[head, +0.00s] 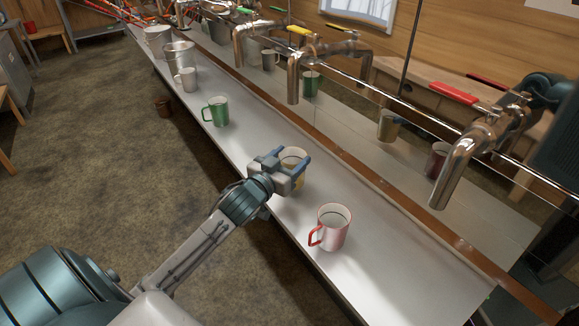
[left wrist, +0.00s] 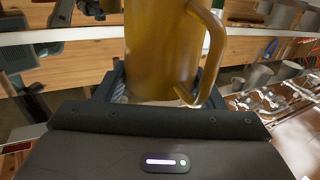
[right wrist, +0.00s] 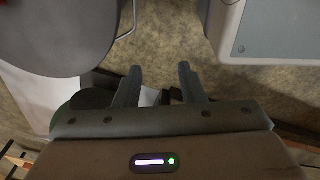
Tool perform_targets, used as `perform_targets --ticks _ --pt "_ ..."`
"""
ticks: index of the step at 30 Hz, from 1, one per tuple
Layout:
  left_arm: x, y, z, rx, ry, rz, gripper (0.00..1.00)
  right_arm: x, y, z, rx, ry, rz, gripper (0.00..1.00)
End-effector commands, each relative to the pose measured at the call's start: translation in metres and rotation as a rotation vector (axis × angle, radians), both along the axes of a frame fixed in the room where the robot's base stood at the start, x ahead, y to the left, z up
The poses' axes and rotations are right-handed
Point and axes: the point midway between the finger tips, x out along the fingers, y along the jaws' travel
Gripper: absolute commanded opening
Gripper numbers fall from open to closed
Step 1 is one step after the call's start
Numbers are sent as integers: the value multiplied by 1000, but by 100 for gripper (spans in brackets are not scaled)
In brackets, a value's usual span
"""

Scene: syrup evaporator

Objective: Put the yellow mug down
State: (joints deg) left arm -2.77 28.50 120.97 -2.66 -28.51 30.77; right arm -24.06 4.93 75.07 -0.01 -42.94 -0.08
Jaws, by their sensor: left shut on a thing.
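The yellow mug (head: 294,155) is in my left gripper (head: 281,168), over the light shelf (head: 375,285). I cannot tell whether its base touches the shelf. In the left wrist view the yellow mug (left wrist: 160,45) is between the fingers (left wrist: 160,85), with its handle on the right.
A red mug (head: 333,228) stands nearer on the shelf. A green mug (head: 217,111), a grey mug (head: 188,79) and metal pails (head: 179,55) stand farther along. Copper-coloured taps (head: 463,158) hang over a shiny panel that mirrors the mugs. Bare shelf lies between the green and yellow mugs.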

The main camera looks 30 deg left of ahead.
Motion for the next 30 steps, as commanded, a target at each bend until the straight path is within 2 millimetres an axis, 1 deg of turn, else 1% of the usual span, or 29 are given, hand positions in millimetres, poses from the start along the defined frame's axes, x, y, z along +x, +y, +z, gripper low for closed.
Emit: perform_targets --ticks 3,6,16,17,19,20,27,30 --pt "-1 0 -18 -1 4 1 24 -2 0 -2 0 1 0 36" --pt "-1 0 -28 -1 1 0 24 -4 -1 -4 0 4 0 36" --pt "-1 0 -32 0 0 0 24 -5 -1 -5 0 6 0 36" --pt "-1 0 -32 1 1 0 66 -4 -1 -4 0 5 0 36" --pt "-1 0 -31 1 1 0 80 -2 0 -3 0 1 0 36" --pt "-1 0 -31 1 1 0 84 -2 0 -2 0 0 0 36" --pt "-1 0 -31 1 1 0 84 -1 0 -1 0 -2 0 36" --pt "-1 0 -28 1 0 0 84 0 0 0 0 -4 0 36"
